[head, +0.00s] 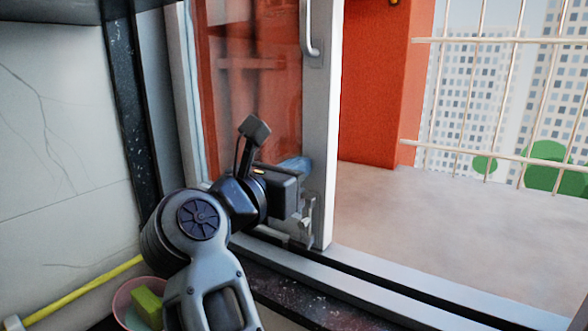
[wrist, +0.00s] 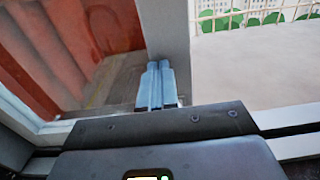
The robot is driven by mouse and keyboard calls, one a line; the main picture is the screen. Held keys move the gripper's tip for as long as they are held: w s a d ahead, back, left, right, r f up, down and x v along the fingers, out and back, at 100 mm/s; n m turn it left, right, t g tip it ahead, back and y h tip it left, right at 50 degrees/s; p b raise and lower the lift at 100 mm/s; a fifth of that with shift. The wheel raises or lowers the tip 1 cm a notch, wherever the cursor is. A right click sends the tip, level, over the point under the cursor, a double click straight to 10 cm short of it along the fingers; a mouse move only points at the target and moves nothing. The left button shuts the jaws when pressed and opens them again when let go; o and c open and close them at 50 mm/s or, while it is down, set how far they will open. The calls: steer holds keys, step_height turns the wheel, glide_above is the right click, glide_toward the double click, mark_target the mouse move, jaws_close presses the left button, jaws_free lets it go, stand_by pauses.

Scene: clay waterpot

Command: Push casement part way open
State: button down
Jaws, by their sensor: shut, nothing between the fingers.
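The casement is a glass panel with a pale upright frame bar (head: 322,130) and a metal pull handle (head: 312,30) high on it. An orange wall shows through its glass. Open space shows right of the bar in the head view. In the wrist view the bar (wrist: 170,28) stands just beyond my fingertips. My gripper (head: 297,164) is low beside the bar, partly hidden by its own housing. Its pale blue fingers (wrist: 159,66) are together and empty, at the bar's lower left part. I cannot tell whether they touch it.
The dark sill and window track (head: 330,280) run along the bottom. Outside are a bare floor (head: 440,220), an orange pillar (head: 380,80) and a barred railing (head: 490,95). A pink bowl (head: 124,300) with a green sponge (head: 148,305) and a yellow stick (head: 75,293) lie at lower left.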

mark_target(336, 154)
steer(key=shift+n+t+y, duration=0.5)
steer(key=shift+n+y, duration=0.1)
steer(key=shift+y, duration=0.2)
steer(key=w+d+p, duration=0.2)
steer(key=w+d, duration=0.5)
steer(key=shift+d+r+p, duration=0.1)
steer(key=shift+d+p, duration=0.1)
steer(key=shift+p, duration=0.2)
steer(key=x, duration=1.1)
steer(key=shift+d, duration=0.25)
